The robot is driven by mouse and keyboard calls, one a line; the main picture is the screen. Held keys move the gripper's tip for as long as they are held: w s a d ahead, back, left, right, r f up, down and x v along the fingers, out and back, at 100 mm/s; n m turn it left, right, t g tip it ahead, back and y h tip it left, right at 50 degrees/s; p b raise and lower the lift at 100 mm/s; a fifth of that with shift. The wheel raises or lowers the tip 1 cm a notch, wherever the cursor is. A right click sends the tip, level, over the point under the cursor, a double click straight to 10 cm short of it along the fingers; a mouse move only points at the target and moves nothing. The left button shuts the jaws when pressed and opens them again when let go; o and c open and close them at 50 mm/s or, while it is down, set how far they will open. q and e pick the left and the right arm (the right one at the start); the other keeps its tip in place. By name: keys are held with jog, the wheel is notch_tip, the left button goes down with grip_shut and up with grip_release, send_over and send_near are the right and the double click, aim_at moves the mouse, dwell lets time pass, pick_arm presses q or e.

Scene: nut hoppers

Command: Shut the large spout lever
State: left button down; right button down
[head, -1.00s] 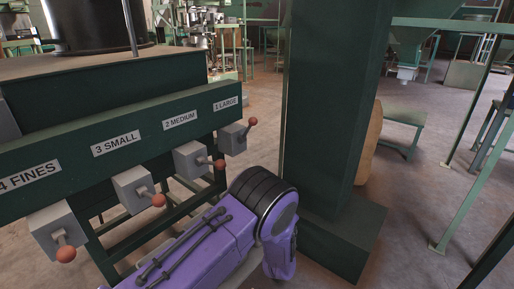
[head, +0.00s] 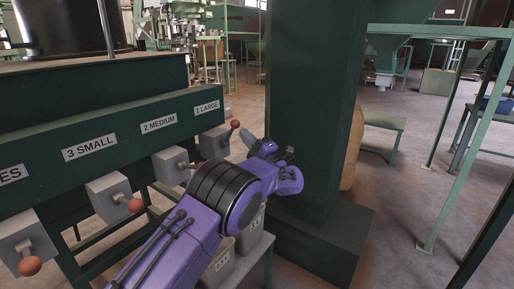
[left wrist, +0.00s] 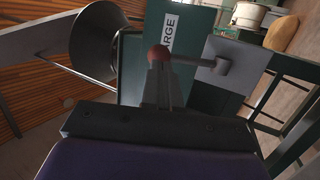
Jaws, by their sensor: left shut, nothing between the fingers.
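The large spout lever (head: 235,125) has a red-brown ball knob on a short rod, and sticks out from a grey box (head: 212,143) under the label "1 LARGE". The knob also shows in the left wrist view (left wrist: 157,52), with its rod running right to the grey box. My left gripper (head: 244,137) is shut and empty, just right of and below the knob in the head view. In the left wrist view the closed fingertips (left wrist: 158,67) overlap the knob's lower part; I cannot tell whether they touch it. My right gripper is not in view.
The medium lever (head: 191,163), small lever (head: 135,205) and fines lever (head: 30,265) line the same green hopper front. A thick green column (head: 312,100) stands close right of my left gripper. Grey bins (head: 250,235) sit below my arm. Open floor lies farther right.

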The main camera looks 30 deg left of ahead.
aim_at(237, 124)
pick_arm(q)
jog(key=shift+x, duration=0.75)
jog(key=shift+r, duration=0.15)
jog(key=a+r+h+p, duration=0.1)
jog(key=p, duration=0.1)
jog(key=r+g+h+p, duration=0.1)
jog(key=shift+a+r+n+p, duration=0.25)
jog(key=shift+a+n+p, duration=0.15)
jog(key=shift+a+h, duration=0.15)
jog(key=shift+h, duration=0.25)
jog(key=shift+f, duration=0.15)
